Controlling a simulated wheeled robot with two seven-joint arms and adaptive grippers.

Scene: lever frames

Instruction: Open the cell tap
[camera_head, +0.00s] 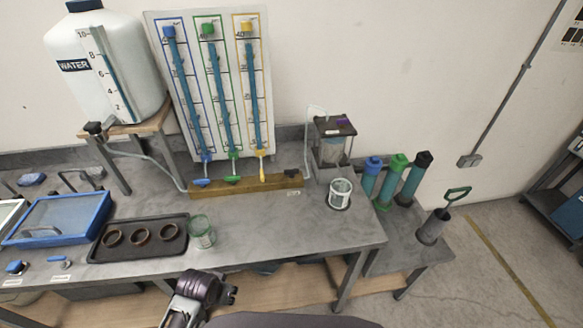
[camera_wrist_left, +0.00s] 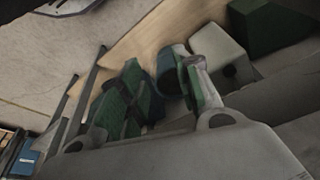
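The clear cell (camera_head: 332,148) with a dark lid stands at the back right of the bench. A small dark fitting (camera_head: 293,174) at the right end of the wooden beam may be its tap; it is too small to tell. Blue (camera_head: 202,182), green (camera_head: 232,179) and yellow (camera_head: 262,174) tap handles hang below the tube board. My left gripper (camera_head: 233,291) is low in front of the bench edge, well apart from the cell and taps. Its fingers look parted and empty. The left wrist view shows fingers and blurred shelf items, no tap. My right gripper is out of view.
A water tank (camera_head: 105,65) stands back left. Coloured cylinders (camera_head: 392,180) stand at right. The front middle is clear.

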